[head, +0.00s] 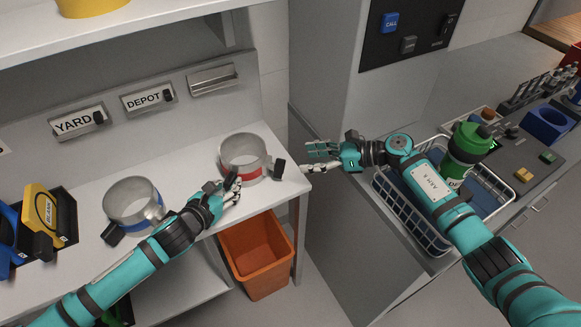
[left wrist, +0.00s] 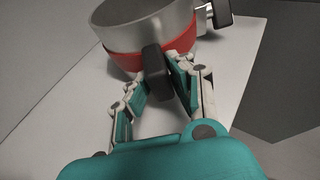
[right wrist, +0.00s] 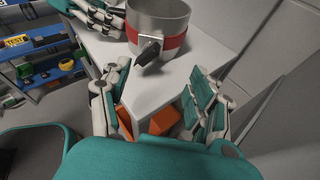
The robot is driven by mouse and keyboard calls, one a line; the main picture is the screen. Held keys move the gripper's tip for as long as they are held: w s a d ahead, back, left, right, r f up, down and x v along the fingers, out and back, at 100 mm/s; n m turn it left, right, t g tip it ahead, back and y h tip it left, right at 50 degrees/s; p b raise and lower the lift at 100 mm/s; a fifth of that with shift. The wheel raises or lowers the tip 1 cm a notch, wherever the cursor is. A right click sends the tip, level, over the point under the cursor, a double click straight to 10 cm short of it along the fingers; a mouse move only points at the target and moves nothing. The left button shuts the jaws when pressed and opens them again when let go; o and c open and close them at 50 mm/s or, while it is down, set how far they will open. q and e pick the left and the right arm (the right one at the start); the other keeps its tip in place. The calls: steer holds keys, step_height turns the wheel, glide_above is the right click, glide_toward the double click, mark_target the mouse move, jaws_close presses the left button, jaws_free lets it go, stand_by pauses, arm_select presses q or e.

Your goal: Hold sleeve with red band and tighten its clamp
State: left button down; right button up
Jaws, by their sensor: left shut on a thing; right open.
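The metal sleeve with the red band (head: 243,150) stands upright near the right end of the white counter; it also shows in the left wrist view (left wrist: 150,25) and in the right wrist view (right wrist: 158,18). My left gripper (head: 234,186) is shut on the black grip (left wrist: 155,70) at the sleeve's side. The red band's clamp has a black lever (head: 279,168), sticking out to the right; it also shows in the right wrist view (right wrist: 149,52). My right gripper (head: 307,158) is open and empty, right of the lever and apart from it.
A sleeve with a blue band (head: 146,218) stands further left on the counter (head: 190,170). An orange bin (head: 258,262) sits below the counter's front edge. A gap separates the counter from the right-hand unit.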

arm_select(q)
steer(key=shift+f, duration=0.1)
arm_select(e)
steer(key=s+d+f+n+t+h, duration=0.1)
steer(key=s+f+n+t, duration=0.1)
steer(key=s+n+t, duration=0.1)
steer(key=n+t, duration=0.3)
steer(key=n, duration=0.2)
glide_toward(283, 170)
steer(key=shift+h, duration=0.4)
steer(key=x, duration=0.9)
steer(key=shift+a+r, duration=0.15)
steer(key=shift+r, duration=0.1)
steer(key=c, duration=0.9)
